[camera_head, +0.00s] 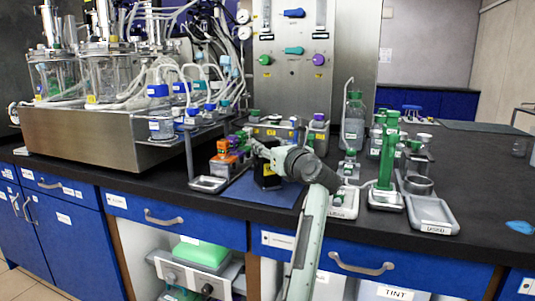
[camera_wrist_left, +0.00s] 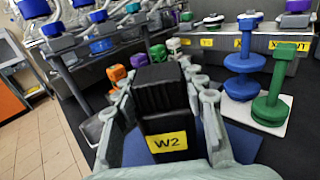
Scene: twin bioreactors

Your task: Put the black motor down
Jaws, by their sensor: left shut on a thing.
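The black motor (camera_wrist_left: 163,100) with a yellow W2 label stands upright between the fingers of my left gripper (camera_wrist_left: 162,72) in the left wrist view. The gripper is shut on it. In the head view my left gripper (camera_head: 263,155) reaches in from the right side of the motor (camera_head: 268,180), and the arm partly covers it. The motor is over the blue mat (camera_head: 238,192), which also shows in the wrist view (camera_wrist_left: 243,146). I cannot tell whether its base touches the mat. My right gripper is not in view.
Green stands (camera_head: 385,170) and a labelled tray (camera_head: 432,217) are to the right. The steel bioreactor base (camera_head: 95,138) is at the left. The far-right black bench is mostly clear.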

